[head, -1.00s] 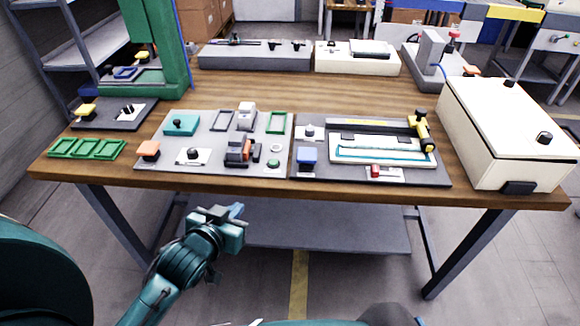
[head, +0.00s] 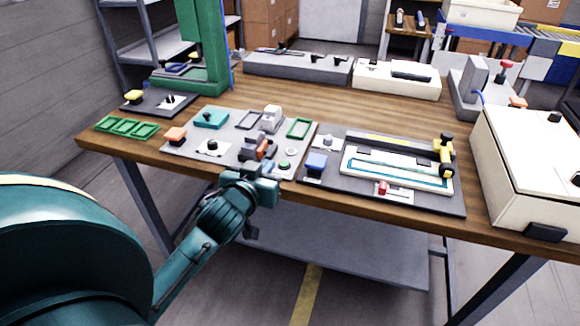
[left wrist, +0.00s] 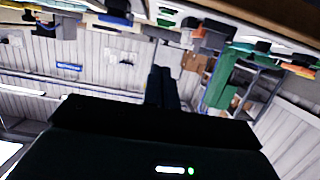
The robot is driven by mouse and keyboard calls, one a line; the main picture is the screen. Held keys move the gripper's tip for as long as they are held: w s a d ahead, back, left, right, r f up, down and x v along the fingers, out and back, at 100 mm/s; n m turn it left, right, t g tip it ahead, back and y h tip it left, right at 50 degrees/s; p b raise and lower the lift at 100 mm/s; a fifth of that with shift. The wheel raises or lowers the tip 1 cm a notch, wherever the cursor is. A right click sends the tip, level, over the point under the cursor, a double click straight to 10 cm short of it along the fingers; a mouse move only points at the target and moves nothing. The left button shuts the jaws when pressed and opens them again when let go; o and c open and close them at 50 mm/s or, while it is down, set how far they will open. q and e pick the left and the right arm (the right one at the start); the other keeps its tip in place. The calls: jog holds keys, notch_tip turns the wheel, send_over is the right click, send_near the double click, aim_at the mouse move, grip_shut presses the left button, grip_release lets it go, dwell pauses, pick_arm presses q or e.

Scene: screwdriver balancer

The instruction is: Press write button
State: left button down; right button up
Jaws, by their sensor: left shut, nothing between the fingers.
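No label reading "write" can be made out, so I cannot tell which button it names. On the grey left-hand board (head: 195,158) are an orange button (head: 175,136) and a small green button (head: 284,166). On the dark board (head: 440,205) to its right is a blue button (head: 315,162). A yellow button (head: 133,96) is at the far left. My left gripper (head: 262,183) is shut and empty near the table's front edge, just below the green button in the picture; its dark fingers (left wrist: 161,88) show in the left wrist view. My right gripper is not in view.
The wooden table (head: 330,98) has a clear strip behind the boards. A green press (head: 205,50) stands at the back left, also in the tilted, upside-down left wrist view (left wrist: 222,80). A cream box (head: 530,150) fills the right end. Green trays (head: 127,128) lie front left.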

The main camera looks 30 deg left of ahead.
pick_arm(q)
jog(key=shift+a, duration=0.1)
jog(key=shift+w, duration=0.1)
send_over(281, 172)
jog(key=f, duration=0.2)
jog(key=shift+w+f, duration=0.25)
jog(key=shift+f, duration=0.05)
jog(key=f, duration=0.2)
jog(key=shift+s+f+b, duration=0.2)
jog(key=shift+f+b, duration=0.1)
jog(key=shift+f, duration=0.65)
